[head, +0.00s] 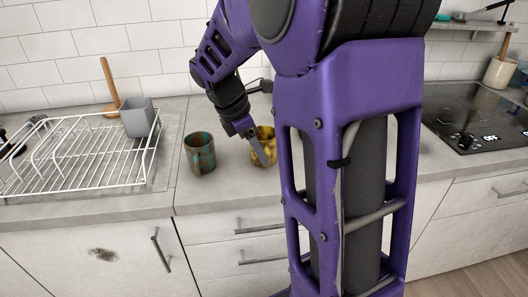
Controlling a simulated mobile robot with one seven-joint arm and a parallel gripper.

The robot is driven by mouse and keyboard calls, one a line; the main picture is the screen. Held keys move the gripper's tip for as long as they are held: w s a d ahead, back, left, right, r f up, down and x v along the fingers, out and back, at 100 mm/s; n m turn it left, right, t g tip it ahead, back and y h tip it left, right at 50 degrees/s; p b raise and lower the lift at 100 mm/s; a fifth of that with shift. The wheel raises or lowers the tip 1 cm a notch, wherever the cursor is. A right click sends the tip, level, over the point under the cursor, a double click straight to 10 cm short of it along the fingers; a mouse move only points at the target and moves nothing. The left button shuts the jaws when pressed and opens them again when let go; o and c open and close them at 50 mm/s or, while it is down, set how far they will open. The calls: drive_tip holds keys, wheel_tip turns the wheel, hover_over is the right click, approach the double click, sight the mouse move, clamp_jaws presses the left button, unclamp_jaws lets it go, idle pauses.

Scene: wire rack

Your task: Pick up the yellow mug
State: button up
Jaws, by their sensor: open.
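The yellow mug (267,146) stands on the counter, mottled yellow and brown, partly hidden behind my purple arm column. My gripper (261,154) reaches down at the mug from above, with a grey finger in front of its left side. The gripper is open. A second finger is hidden, so I cannot tell whether the fingers straddle the mug's wall or only stand beside it. A green and brown mug (200,155) stands upright a short way to the left of the yellow mug.
A white wire rack (85,158) stands at the left with a grey cup (138,117) at its back right. A wooden-handled tool (110,84) stands behind it. A black cooktop (478,117) lies at the right. The counter in front of the mugs is clear.

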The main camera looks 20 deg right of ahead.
drive_tip(key=b+x, duration=0.1)
drive_tip(key=x, duration=0.3)
drive_tip(key=shift+w+d+f, duration=0.1)
drive_tip(key=shift+f, duration=0.1)
clamp_jaws()
idle(1.2)
